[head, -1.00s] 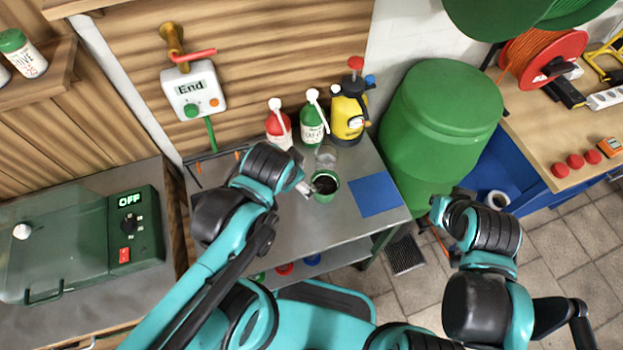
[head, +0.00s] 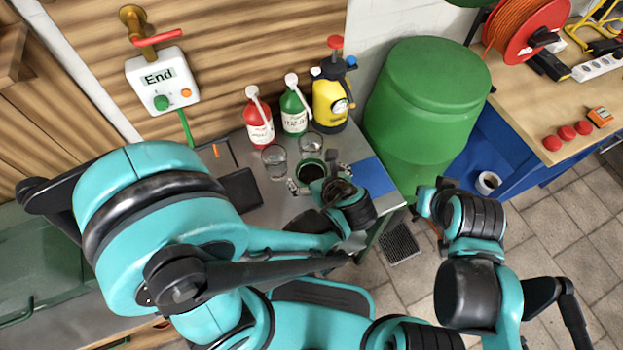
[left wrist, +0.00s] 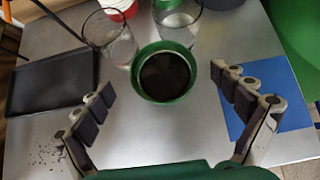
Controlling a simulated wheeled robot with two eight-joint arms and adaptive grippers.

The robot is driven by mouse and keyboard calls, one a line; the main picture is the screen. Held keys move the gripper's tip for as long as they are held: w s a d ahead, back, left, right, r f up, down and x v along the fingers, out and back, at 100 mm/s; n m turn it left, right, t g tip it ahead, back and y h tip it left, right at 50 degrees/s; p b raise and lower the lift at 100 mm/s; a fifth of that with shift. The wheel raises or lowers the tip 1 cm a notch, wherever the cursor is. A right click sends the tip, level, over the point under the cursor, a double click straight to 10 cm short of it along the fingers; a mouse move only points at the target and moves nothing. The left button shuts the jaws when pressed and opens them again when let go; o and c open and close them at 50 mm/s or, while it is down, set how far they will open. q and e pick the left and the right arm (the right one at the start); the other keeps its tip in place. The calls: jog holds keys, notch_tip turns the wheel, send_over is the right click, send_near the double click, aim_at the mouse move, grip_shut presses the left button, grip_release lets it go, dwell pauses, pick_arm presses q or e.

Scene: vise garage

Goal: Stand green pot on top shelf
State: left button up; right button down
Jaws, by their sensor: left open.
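The green pot (head: 311,171), filled with dark soil, stands upright on the grey metal table. It also shows in the left wrist view (left wrist: 165,75). My left gripper (head: 312,187) is open at the near side of the pot. In the left wrist view my gripper's fingers (left wrist: 163,88) are spread to either side of the pot with gaps, not touching it. My right gripper (head: 424,204) is at the right, away from the table top, and its fingers cannot be made out. A wooden shelf edge (head: 12,62) shows at the upper left; its top is mostly out of view.
Two clear glasses (head: 274,161) (head: 311,145) stand close behind and left of the pot. A black tray (head: 240,190) lies left and a blue mat (head: 373,178) right. Red (head: 259,125), green (head: 295,112) and yellow (head: 330,103) bottles stand behind. A green barrel (head: 425,110) stands right.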

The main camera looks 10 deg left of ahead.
aim_at(309, 169)
pick_arm(q)
jog(key=b+x, duration=0.1)
jog(key=x, duration=0.2)
jog(key=shift+w+f, duration=0.25)
jog(key=shift+c, duration=0.2)
jog(key=c, duration=1.4)
jog(key=shift+r, duration=0.15)
jog(key=shift+c, duration=0.2)
